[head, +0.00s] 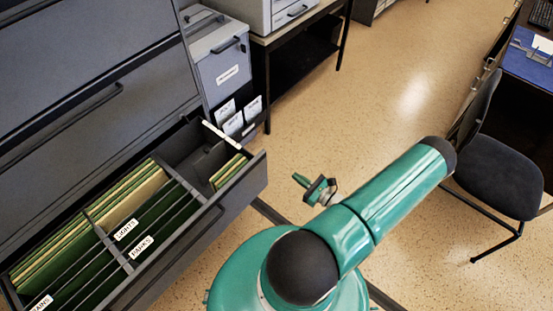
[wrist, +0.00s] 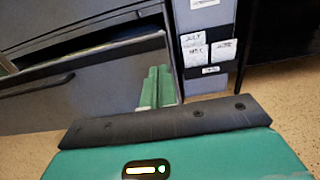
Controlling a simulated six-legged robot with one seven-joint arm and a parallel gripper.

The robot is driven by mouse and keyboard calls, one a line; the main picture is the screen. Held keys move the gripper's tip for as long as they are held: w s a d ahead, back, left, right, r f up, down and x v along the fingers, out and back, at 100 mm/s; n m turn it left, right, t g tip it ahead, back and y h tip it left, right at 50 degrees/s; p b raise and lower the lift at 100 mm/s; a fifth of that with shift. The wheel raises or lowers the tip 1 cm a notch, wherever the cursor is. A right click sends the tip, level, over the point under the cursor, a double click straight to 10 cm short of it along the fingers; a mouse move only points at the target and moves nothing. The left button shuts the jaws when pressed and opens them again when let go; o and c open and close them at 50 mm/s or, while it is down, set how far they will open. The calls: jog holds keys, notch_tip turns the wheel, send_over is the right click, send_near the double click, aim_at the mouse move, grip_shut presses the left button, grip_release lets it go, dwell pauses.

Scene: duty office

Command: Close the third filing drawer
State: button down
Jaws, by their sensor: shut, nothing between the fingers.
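The open filing drawer (head: 233,195) juts out from the dark grey cabinet (head: 90,60) on the left in the head view. It holds green folders and dark dividers with white labels. Two closed fronts show above it. In the wrist view a grey drawer front (wrist: 90,100) with a dark handle fills the left and middle. My gripper (head: 297,178) shows small beyond my teal arm, just right of the drawer's right front corner. In the wrist view its two green fingers (wrist: 154,72) are together, pointing at the right end of the front. I cannot tell whether they touch it.
A grey cabinet (head: 220,65) with white cards stands behind the drawer, beside a dark table (head: 300,40). A dark chair (head: 495,170) and a desk (head: 530,75) are at the right. The speckled floor (head: 380,100) between is clear.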

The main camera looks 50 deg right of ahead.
aim_at(264, 155)
jog(key=w, duration=1.4)
jog(key=shift+a, duration=0.15)
jog(key=shift+w, duration=0.15)
